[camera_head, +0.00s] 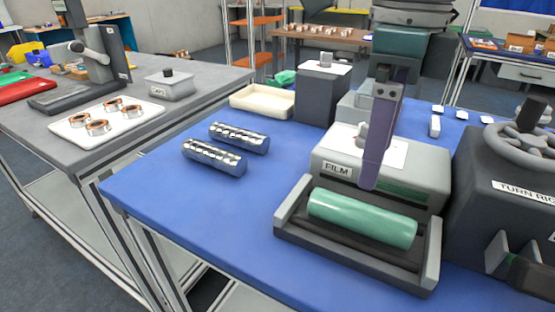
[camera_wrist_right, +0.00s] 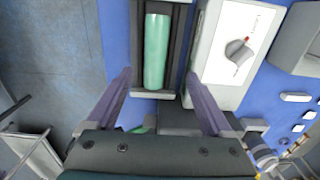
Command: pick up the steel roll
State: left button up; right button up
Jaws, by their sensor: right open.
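Two shiny steel rolls lie side by side on the blue table in the head view: the farther steel roll (camera_head: 239,137) and the nearer steel roll (camera_head: 214,157). My right gripper (camera_head: 369,182) hangs over the machine labelled FILM, to the right of both rolls and apart from them. In the head view only one purple finger shows clearly. In the right wrist view the right gripper (camera_wrist_right: 159,76) has its two purple fingers wide apart, with nothing held. The steel rolls do not show in that view. My left gripper is not in view.
A green roll (camera_head: 361,218) lies in the dark tray (camera_head: 290,238) of the FILM machine (camera_head: 330,150), close below my right gripper. A cream bin (camera_head: 262,103) stands behind the steel rolls. A dark machine (camera_head: 508,190) stands at right. The blue table (camera_head: 205,205) is clear before the rolls.

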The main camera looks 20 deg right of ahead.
aim_at(362, 206)
jog(key=f, duration=0.8)
jog(key=shift+s+a+f+p, duration=0.25)
jog(key=shift+a+f+p, duration=0.05)
jog(key=shift+f+p, duration=0.1)
jog(key=shift+r, duration=0.1)
grip_shut()
